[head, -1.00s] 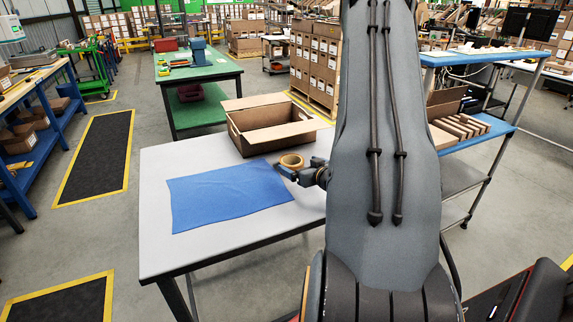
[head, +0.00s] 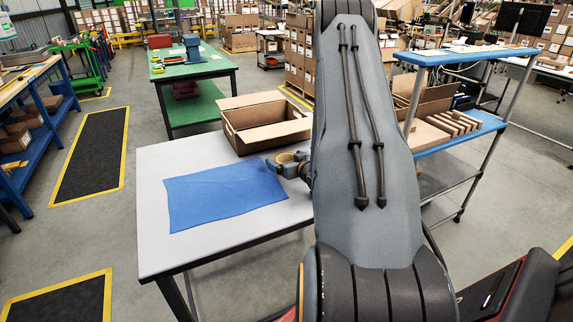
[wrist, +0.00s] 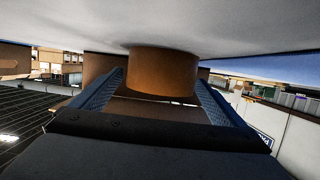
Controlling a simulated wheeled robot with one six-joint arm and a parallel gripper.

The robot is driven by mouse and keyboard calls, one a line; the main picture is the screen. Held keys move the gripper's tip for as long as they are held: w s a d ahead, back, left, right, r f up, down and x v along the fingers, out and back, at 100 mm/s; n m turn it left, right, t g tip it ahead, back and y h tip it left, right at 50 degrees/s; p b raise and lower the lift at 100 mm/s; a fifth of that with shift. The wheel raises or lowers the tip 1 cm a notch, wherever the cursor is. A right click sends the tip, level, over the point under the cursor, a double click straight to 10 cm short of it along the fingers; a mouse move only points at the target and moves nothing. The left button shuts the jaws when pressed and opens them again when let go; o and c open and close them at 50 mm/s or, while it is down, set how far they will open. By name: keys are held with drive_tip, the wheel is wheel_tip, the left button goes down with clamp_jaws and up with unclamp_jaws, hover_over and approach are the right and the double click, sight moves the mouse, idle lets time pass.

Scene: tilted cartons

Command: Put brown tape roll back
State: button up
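The brown tape roll (head: 285,157) sits on the grey table (head: 157,250), by the right edge of the blue cloth (head: 222,195). My gripper (head: 284,166) is low over the table at the roll, partly covering it in the head view. In the wrist view the roll (wrist: 162,72) stands between the two blue finger pads of my gripper (wrist: 160,82), against the pale table surface at the top. The fingers are apart, one on each side, close to the roll. I see no clear grip on it.
An open cardboard carton (head: 264,125) stands tilted at the back of the table, just behind the roll. A blue-topped shelf unit (head: 470,55) with cartons is at the right. The table's front left part is clear.

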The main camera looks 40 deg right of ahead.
drive_tip(key=c, duration=1.2)
drive_tip(key=shift+r, duration=0.15)
drive_tip(key=shift+s+r+b, duration=0.15)
drive_tip(key=shift+b, duration=0.2)
wheel_tip(320, 180, up, 6)
drive_tip(key=b, duration=0.2)
drive_tip(key=s+a+b, duration=0.1)
drive_tip(key=s+a, duration=0.1)
drive_tip(key=s, duration=0.7)
drive_tip(key=s+a+b, duration=0.2)
drive_tip(key=s, duration=0.8)
drive_tip(key=shift+a+r, duration=0.2)
drive_tip(key=shift+a, duration=0.15)
